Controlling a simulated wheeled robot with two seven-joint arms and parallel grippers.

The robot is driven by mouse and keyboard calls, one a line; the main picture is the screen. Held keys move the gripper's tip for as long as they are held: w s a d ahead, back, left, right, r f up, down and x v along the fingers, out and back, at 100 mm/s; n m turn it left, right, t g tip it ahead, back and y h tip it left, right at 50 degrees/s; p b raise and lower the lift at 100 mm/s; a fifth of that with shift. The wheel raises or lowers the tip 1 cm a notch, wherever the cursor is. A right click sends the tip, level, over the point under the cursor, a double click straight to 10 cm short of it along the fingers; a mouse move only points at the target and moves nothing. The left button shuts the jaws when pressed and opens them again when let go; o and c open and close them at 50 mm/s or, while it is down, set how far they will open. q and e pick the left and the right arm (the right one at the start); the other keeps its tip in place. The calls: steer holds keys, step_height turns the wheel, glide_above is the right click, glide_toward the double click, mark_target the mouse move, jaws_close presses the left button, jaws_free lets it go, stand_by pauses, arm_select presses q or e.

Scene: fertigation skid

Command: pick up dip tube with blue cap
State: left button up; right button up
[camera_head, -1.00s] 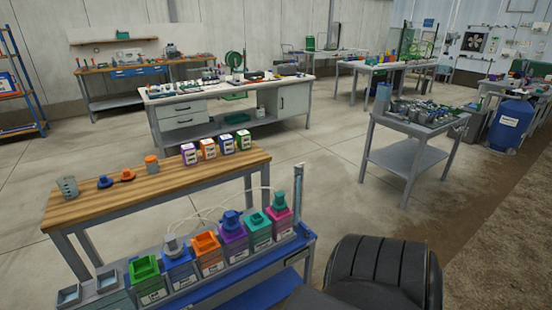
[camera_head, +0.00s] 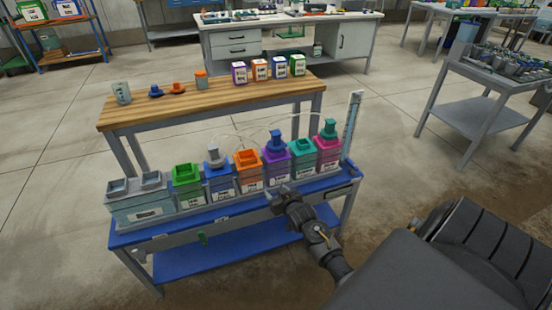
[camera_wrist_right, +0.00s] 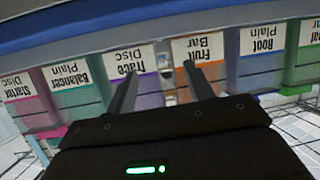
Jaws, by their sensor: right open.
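The blue cap (camera_head: 275,142) sits on top of the purple tank (camera_head: 277,170) in the row on the blue-topped skid; any tube below it is hidden inside the tank. My right gripper (camera_head: 278,194) is in front of that tank, lower than the cap. In the right wrist view, which appears upside down, its two fingers (camera_wrist_right: 160,72) are apart with nothing between them. They point toward the "Trace Disc" label (camera_wrist_right: 131,62) and the "Fruit Bar" label (camera_wrist_right: 198,46). The blue cap is not visible there. My left gripper is not in view.
An orange-lidded tank (camera_head: 248,172) and a teal-lidded tank (camera_head: 302,160) flank the purple one. Thin pale hoses arch above the row. A clear upright gauge (camera_head: 351,125) stands at the right end. A wooden bench (camera_head: 215,103) with small items stands behind.

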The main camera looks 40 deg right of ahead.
mark_target(278, 138)
steer(key=w+d+r+m+t+h+b, duration=0.1)
steer(key=d+r+t, duration=0.15)
steer(key=r, duration=0.55)
steer(key=w+d+r+t+h+b, duration=0.1)
steer(key=d+r, duration=0.2)
steer(key=r, duration=0.5)
steer(key=x, duration=0.5)
steer(key=shift+w+d+b, duration=0.15)
steer(key=shift+d+b, duration=0.1)
steer(key=shift+b, duration=0.1)
steer(key=shift+w+d+r, duration=0.1)
steer(key=shift+w+d, duration=0.05)
steer(key=shift+w, duration=0.35)
steer(key=x, duration=0.3)
steer(key=shift+w, duration=0.35)
steer(key=shift+w+d, duration=0.1)
steer(key=shift+w, duration=0.2)
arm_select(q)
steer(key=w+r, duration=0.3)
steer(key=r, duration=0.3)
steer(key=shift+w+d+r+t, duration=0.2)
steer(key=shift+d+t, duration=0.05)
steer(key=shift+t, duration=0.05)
arm_select(e)
steer(key=shift+c, duration=0.2)
